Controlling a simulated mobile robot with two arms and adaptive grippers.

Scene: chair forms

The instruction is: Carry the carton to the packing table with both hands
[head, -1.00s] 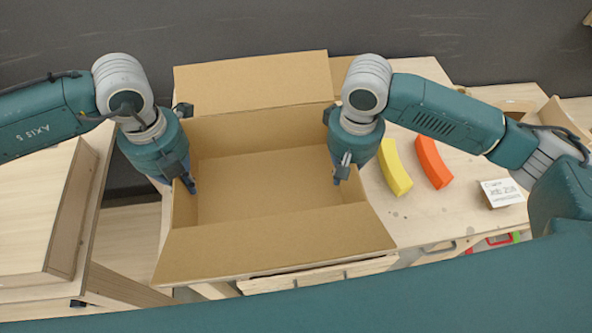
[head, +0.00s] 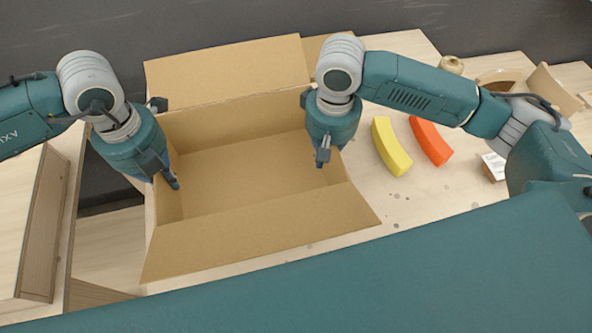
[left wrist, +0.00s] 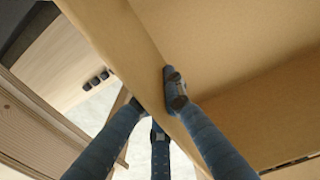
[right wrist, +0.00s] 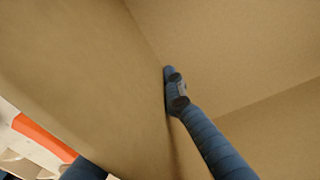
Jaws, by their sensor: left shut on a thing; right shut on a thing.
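The open, empty cardboard carton (head: 260,232) is in the middle of the head view, flaps folded out. My left gripper (head: 165,165) is shut on its left wall and my right gripper (head: 322,150) on its right wall. In the left wrist view, a finger lies against the carton's inside (left wrist: 230,50), with other fingers outside the wall. The right wrist view shows a finger inside the carton (right wrist: 230,50) and part of another outside. A pale wooden table (head: 430,190) lies under and right of the carton; whether they touch is unclear, as is which surface is the packing table.
On the table, right of the carton, are a yellow curved block (head: 391,146), an orange curved block (head: 430,141) and a partly hidden white labelled item (head: 494,166). A small round pot (head: 452,65) stands farther back. A wooden structure (head: 30,220) is at left.

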